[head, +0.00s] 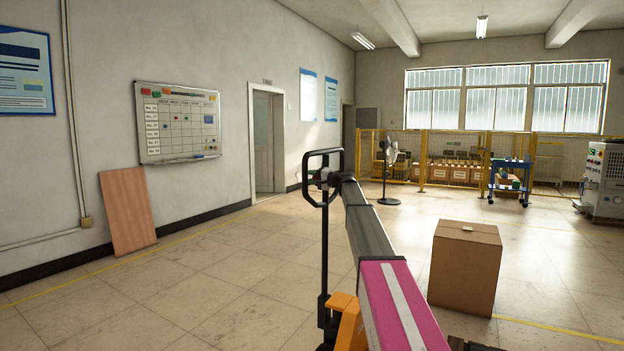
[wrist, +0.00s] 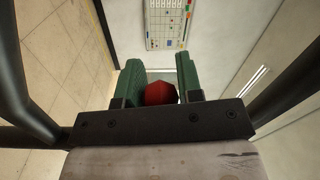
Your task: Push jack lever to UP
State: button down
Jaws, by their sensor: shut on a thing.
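The pallet jack's black loop handle (head: 322,165) stands upright in the middle of the head view, on a dark shaft above an orange body (head: 349,322). My arm reaches forward to this handle, and my gripper is at its lower part, small and partly hidden there. In the wrist view, my gripper (wrist: 160,80) has two green fingers shut on the red knob of the jack lever (wrist: 160,93). The handle's dark bars flank the gripper at both sides of that view. The rest of the lever is hidden.
A brown cardboard box (head: 464,265) stands on the floor right of my arm. A wooden board (head: 128,211) leans on the left wall. A fan (head: 390,170) and yellow fence (head: 423,162) are farther back. The floor between is clear.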

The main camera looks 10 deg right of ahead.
jog(key=shift+w+d+f+n, duration=0.1)
jog(key=shift+f+n, duration=0.55)
jog(key=shift+n, duration=0.2)
jog(key=shift+w+d+f+n, duration=0.1)
jog(key=shift+w+f+n, duration=0.05)
jog(key=shift+f+n, duration=0.65)
jog(key=shift+w+d+f+n, duration=0.1)
jog(key=shift+f+n, duration=0.4)
jog(key=shift+n, duration=0.45)
jog(key=c, duration=0.8)
grip_release()
jog(key=v, duration=1)
jog(key=shift+s+d, duration=0.15)
jog(key=shift+d, duration=0.25)
